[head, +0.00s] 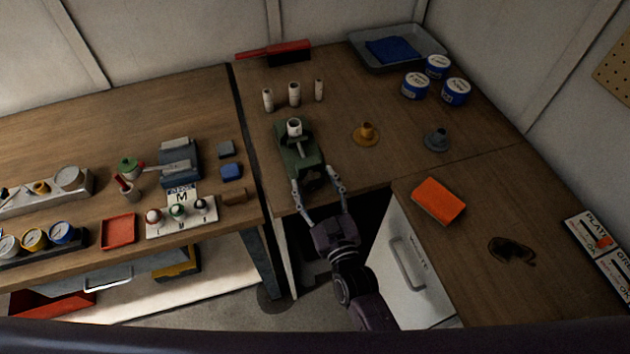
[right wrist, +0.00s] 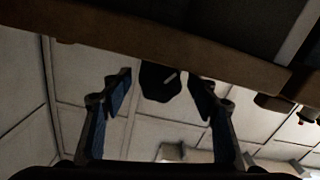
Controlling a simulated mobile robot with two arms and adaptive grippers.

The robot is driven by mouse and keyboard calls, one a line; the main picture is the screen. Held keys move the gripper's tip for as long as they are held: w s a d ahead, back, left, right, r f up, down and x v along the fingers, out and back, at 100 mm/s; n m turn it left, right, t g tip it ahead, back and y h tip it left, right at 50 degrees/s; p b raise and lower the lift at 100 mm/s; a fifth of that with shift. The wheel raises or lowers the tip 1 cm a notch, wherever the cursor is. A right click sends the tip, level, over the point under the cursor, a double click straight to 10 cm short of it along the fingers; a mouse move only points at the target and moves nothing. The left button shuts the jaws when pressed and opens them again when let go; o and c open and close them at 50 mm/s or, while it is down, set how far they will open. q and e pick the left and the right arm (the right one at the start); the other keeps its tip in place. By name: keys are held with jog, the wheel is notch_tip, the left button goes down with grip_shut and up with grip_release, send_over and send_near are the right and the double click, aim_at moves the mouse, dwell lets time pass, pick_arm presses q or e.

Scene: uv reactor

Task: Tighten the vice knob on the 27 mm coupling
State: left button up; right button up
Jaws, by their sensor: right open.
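The green vice (head: 298,146) stands at the front edge of the middle bench. A white, upright coupling (head: 294,127) sits in its jaws; its size cannot be read. The dark vice knob (head: 315,182) is at the vice's front end. My right gripper (head: 313,178) reaches up to the bench edge, open, with one finger on each side of the knob. In the right wrist view the black knob (right wrist: 158,84) with a pale mark shows between the spread fingers (right wrist: 160,85), with visible gaps on both sides. My left gripper is not in view.
Several white cylinders (head: 294,94) stand behind the vice. A brass flanged part (head: 366,134) and a grey one (head: 437,140) stand to its right. The bench edge (right wrist: 200,62) is close above the fingers in the wrist view. A white drawer cabinet (head: 410,265) is right of my arm.

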jog(key=c, duration=1.2)
jog(key=m, duration=0.5)
jog(key=o, duration=1.2)
jog(key=v, duration=1.2)
